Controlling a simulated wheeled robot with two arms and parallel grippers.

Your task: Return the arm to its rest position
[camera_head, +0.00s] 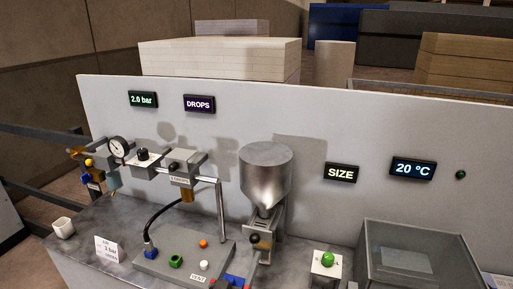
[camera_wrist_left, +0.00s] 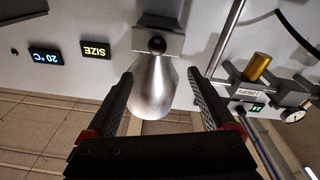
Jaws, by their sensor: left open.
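My left gripper (camera_wrist_left: 161,74) shows in the left wrist view with its two dark fingers spread wide apart and nothing between them. That view is upside down. The grey metal hopper (camera_wrist_left: 152,95) with its black knob (camera_wrist_left: 157,45) lies beyond the fingers, in line with the gap; I see no contact. In the head view the hopper (camera_head: 265,172) stands near the middle, in front of the pale panel. I cannot clearly make out my left gripper in the head view. My right gripper is not in view.
A bench holds a gauge (camera_head: 117,148), a grey base plate (camera_head: 178,262) with coloured buttons and an upright post, a small white cup (camera_head: 63,228), a green button (camera_head: 327,259) and a clear-walled box (camera_head: 410,250). The panel (camera_head: 310,130) with lit displays rises behind. Stacked reams (camera_head: 220,60) stand beyond.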

